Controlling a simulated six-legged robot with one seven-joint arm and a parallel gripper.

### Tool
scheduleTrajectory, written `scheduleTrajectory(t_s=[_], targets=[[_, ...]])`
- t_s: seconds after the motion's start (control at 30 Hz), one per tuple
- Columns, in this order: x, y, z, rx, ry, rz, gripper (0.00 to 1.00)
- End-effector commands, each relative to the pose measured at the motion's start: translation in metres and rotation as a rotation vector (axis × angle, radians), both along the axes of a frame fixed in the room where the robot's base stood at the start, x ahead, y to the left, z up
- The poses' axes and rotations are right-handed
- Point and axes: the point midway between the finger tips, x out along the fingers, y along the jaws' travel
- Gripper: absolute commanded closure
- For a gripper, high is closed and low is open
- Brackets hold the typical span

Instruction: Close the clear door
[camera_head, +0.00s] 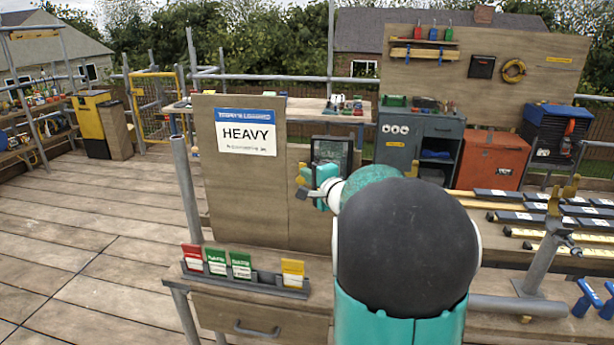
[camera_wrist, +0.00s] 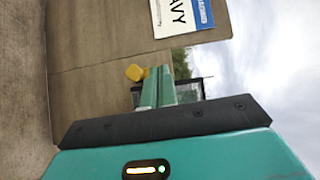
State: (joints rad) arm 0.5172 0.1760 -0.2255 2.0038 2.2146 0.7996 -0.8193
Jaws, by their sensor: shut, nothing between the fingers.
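A small dark-framed clear panel (camera_head: 333,154), which looks like the clear door, stands upright at the right part of the wooden board. In the wrist view the dark-framed clear panel (camera_wrist: 189,89) shows behind and right of my fingers. I cannot tell how far it is open. My gripper (camera_head: 308,183) is in front of the board, just below and left of the panel. In the wrist view my teal gripper (camera_wrist: 158,86) has its fingers together and empty. A yellow knob-like part (camera_wrist: 135,72) is beside the fingertips. Contact with the panel cannot be told.
The wooden board (camera_head: 235,195) carries a HEAVY sign (camera_head: 247,133). A rack of coloured cards (camera_head: 240,265) and a drawer (camera_head: 255,320) are below it. A grey cabinet (camera_head: 413,140) and an orange chest (camera_head: 494,158) stand behind. Deck at left is clear.

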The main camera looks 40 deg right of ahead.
Motion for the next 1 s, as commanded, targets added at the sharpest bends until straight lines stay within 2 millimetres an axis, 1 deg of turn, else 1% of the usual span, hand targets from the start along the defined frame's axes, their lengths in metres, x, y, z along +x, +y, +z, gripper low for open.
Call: scheduleTrajectory(t_s=[0.4, 0.5, 0.63, 0.9, 0.97, 1.0], targets=[[-0.048, 0.051, 0.005, 0.0, -0.001, -0.003, 1.0], [-0.057, 0.061, 0.006, 0.0, 0.0, -0.002, 1.0], [-0.063, 0.069, 0.006, 0.0, 0.001, -0.002, 1.0], [-0.065, 0.074, 0.006, -0.002, 0.002, 0.001, 1.0], [-0.065, 0.081, 0.007, -0.008, 0.005, 0.021, 1.0], [-0.064, 0.09, 0.008, -0.018, 0.012, 0.046, 1.0]])
